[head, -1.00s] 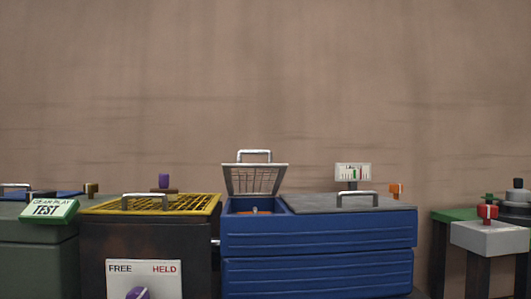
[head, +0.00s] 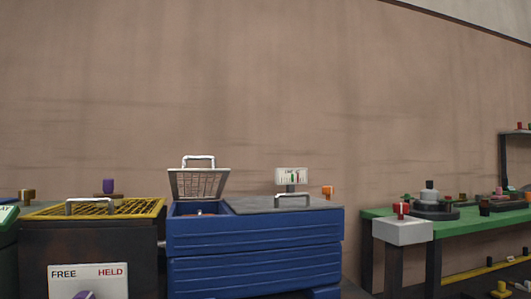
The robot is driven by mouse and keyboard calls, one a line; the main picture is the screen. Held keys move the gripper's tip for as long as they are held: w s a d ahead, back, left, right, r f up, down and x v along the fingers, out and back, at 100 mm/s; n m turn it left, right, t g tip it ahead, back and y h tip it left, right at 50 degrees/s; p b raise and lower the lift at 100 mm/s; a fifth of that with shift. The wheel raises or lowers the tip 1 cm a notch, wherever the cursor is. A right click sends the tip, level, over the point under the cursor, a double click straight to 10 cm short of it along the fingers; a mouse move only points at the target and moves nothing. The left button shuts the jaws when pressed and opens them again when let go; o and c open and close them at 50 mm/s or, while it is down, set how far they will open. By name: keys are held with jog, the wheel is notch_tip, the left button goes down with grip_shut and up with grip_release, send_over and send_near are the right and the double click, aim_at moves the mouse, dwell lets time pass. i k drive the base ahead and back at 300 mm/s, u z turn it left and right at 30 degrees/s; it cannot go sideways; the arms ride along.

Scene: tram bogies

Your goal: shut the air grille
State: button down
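A grey wire grille (head: 200,183) with a metal handle stands raised at the left part of the blue cabinet (head: 255,243). It is hinged up over an opening, where something orange shows inside. Another grille, yellow (head: 120,208) with a metal handle, lies flat on the dark cabinet to the left. I cannot tell from labels which one is the air grille; the grey one is the open one. My gripper is not in view.
A grey lid (head: 270,203) with a handle covers the right of the blue cabinet. A small gauge (head: 291,176) stands behind it. A FREE/HELD panel (head: 88,281) fronts the dark cabinet. A green table (head: 455,228) and grey box (head: 402,231) stand right.

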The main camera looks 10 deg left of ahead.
aim_at(171, 171)
jog(key=z, duration=0.75)
jog(key=i, duration=1.25)
jog(key=u, duration=2.25)
